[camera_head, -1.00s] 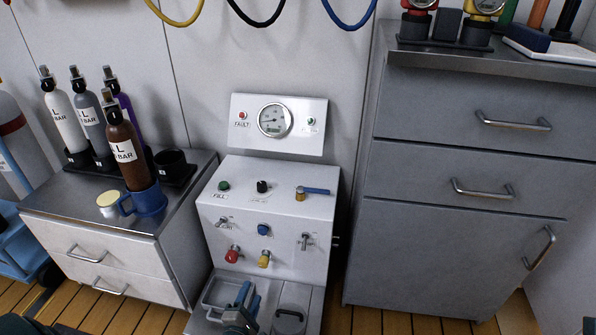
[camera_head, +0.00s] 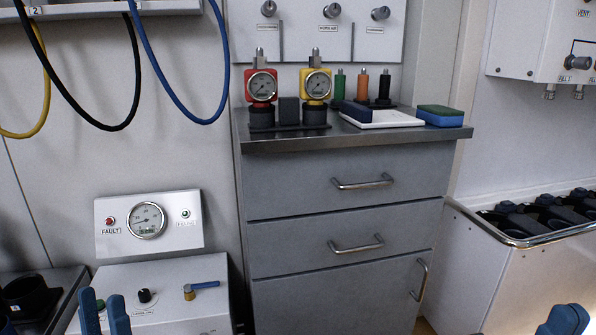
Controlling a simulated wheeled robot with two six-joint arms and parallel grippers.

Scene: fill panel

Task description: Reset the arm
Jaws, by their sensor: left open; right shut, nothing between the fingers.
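My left gripper (camera_head: 104,311) shows at the lower left as two blue fingers with a gap between them, open and empty. It appears in front of the white fill panel (camera_head: 185,272); I cannot tell its distance from it. My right gripper (camera_head: 566,321) shows at the bottom right edge as blue fingertips, shut with nothing held. Most of both arms lies below the picture.
A grey drawer cabinet (camera_head: 345,215) fills the middle. On its top stand a red gauge (camera_head: 262,86), a yellow gauge (camera_head: 318,86) and a sponge (camera_head: 440,115). A white bin with a metal rail (camera_head: 540,240) is at right. Hoses hang at upper left.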

